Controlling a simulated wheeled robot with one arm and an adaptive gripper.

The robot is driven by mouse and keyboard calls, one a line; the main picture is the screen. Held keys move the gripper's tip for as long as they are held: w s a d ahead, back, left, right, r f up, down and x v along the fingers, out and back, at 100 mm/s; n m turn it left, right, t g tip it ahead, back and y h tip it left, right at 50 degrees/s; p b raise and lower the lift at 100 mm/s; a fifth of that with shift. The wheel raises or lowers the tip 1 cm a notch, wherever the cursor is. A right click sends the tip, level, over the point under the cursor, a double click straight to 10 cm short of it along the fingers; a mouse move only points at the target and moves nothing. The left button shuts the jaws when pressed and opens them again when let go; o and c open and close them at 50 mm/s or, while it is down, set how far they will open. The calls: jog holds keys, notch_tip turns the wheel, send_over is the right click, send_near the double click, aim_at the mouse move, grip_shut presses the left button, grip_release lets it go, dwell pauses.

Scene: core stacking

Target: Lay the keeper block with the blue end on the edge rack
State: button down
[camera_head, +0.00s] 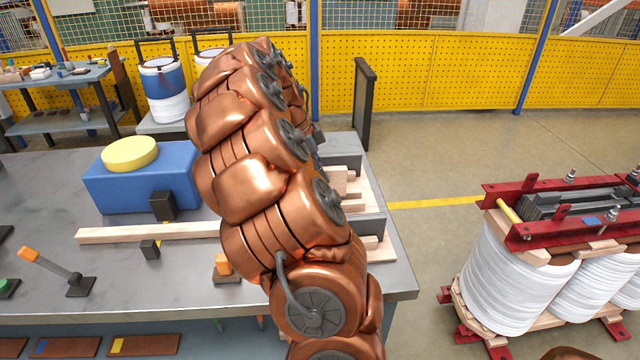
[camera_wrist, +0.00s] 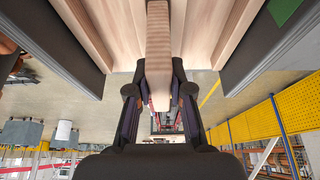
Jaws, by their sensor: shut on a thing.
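In the wrist view my gripper (camera_wrist: 158,92) is shut on a pale wooden block (camera_wrist: 158,45), with one dark finger on each side of it. The block points away from the gripper, toward a set of pale wooden strips between dark grey walls. I cannot tell whether it touches them. No blue end shows on it. In the head view, pale strips and grey walls (camera_head: 366,227), which look like the edge rack, are at the right end of the grey table. My copper-coloured arm hides part of them and the gripper.
A blue box (camera_head: 140,190) with a yellow disc (camera_head: 130,154) stands left on the table (camera_head: 40,200). A long pale bar (camera_head: 150,233) lies in front, near an orange-tipped lever (camera_head: 55,270). A red-framed coil unit (camera_head: 540,262) stands on the floor at right.

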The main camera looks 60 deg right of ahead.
jog(key=shift+f, duration=1.8)
jog(key=shift+f, duration=0.15)
jog(key=c, duration=1.1)
grip_release()
jog(key=shift+o, duration=0.2)
jog(key=v, duration=1.2)
jog(key=shift+r, duration=0.2)
jog(key=shift+a, duration=0.1)
